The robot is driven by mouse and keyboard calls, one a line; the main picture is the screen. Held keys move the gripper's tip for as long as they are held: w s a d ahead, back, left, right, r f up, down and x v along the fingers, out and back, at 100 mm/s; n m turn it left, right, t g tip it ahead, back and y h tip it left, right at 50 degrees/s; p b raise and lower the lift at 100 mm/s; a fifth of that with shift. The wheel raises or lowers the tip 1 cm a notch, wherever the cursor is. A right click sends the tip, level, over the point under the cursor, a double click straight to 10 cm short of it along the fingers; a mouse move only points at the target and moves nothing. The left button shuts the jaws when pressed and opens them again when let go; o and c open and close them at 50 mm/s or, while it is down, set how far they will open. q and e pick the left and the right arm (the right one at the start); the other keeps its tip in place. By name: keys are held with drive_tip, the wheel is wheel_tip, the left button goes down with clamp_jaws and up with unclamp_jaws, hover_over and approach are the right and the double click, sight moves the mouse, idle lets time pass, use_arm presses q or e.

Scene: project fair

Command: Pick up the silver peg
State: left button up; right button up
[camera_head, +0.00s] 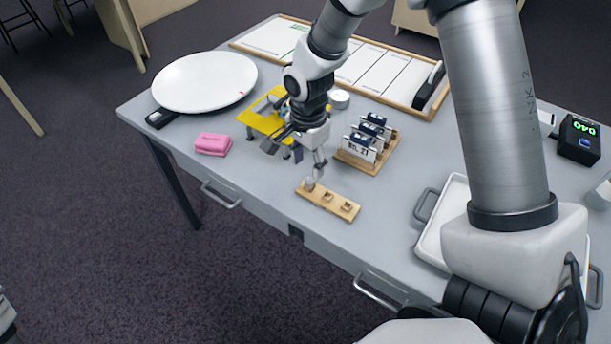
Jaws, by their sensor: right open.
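The silver peg (309,184) is a small grey cylinder upright at the left end of a wooden block (328,200) with square sockets. The block lies near the table's front edge. My right gripper (316,168) points down just above and behind the peg, with its fingertips close to it. It is open. Whether the fingers touch or surround the peg is too small to tell.
A wooden rack with upright cards (367,140) stands close right of the gripper. A yellow stand (263,115) is behind it, and a pink block (213,143) lies left. A white round plate (205,82) and a white tray (457,200) are farther out on the grey table (255,180).

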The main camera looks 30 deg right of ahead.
sight(309, 179)
wheel_tip(309, 179, down, 5)
drive_tip(key=shift+d+f, duration=0.1)
drive_tip(key=shift+d, duration=0.05)
drive_tip(key=shift+s, duration=0.2)
drive_tip(key=c, duration=0.9)
drive_tip(key=shift+c, duration=0.2)
drive_tip(key=shift+r, duration=0.2)
